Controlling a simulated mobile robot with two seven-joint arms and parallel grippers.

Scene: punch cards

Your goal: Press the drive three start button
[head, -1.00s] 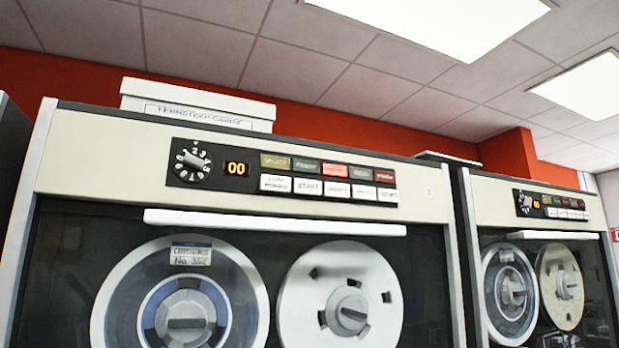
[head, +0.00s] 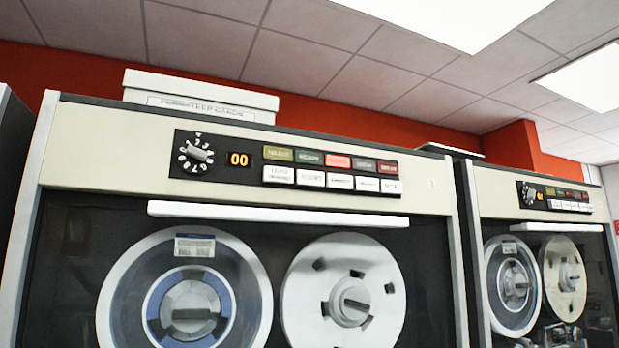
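A tape drive (head: 110,155) with a cream top panel fills the middle of the head view. Its dark control strip holds a rotary dial (head: 198,153), an orange "00" display (head: 239,160), a row of coloured lamps with a red one (head: 337,162) lit, and a row of white buttons below. The second white button from the left, the start button (head: 311,178), is blurred now. The panel's small number label (head: 432,183) is hard to read. Neither of my grippers is in view.
A white handle bar (head: 278,213) runs above two reels, the left one (head: 188,300) and the right one (head: 346,290). A white card box (head: 200,98) sits on top. A second tape drive (head: 484,185) stands at the right.

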